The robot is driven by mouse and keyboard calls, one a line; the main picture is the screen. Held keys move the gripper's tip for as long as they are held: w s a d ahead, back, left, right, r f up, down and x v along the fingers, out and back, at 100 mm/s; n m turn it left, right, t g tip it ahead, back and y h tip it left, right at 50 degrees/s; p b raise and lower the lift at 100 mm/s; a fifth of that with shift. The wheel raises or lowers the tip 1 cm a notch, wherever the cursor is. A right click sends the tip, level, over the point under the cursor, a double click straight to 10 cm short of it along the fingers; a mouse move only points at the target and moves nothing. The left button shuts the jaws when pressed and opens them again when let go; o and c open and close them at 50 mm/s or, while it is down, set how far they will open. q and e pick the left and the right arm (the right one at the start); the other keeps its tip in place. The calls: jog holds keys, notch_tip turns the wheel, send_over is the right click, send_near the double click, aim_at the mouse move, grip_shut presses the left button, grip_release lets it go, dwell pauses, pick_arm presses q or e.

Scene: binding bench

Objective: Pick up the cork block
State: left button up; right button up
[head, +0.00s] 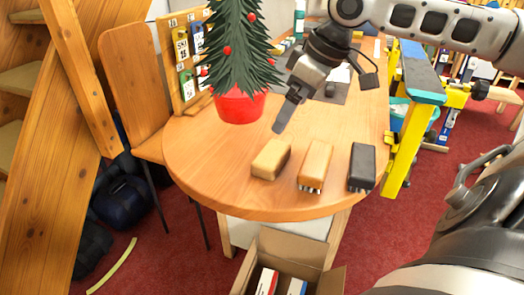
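The cork block (270,159) is a plain tan block with rounded edges. It lies near the front edge of the round wooden table, the leftmost of a row of three blocks. My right gripper (284,118) comes in from the upper right and points down and left. It is above and behind the cork block and apart from it. Its dark fingers overlap in this view, so their opening is hidden. My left gripper is not in view.
Right of the cork block are a wooden brush (315,166) and a black brush (362,166) with bristles below. A plant in a red pot (240,106) stands behind left. An open cardboard box (292,249) is below the table (205,165). The tabletop's front left is clear.

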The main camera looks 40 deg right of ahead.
send_over(272, 152)
jog(key=s, duration=0.2)
jog(key=f, duration=0.4)
jog(key=d+f, duration=0.1)
jog(key=f, duration=0.1)
jog(key=shift+f+b, duration=0.3)
jog(key=shift+b, duration=0.1)
jog(key=shift+w+a+f, duration=0.15)
jog(key=shift+w+f, duration=0.2)
jog(key=shift+f, duration=0.2)
jog(key=x, duration=0.2)
jog(key=b+x, duration=0.1)
jog(key=x, duration=0.1)
jog(key=shift+s+f, duration=0.2)
jog(key=shift+s, duration=0.05)
jog(key=shift+w+f, duration=0.2)
jog(key=shift+f, duration=0.2)
jog(key=c, duration=0.6)
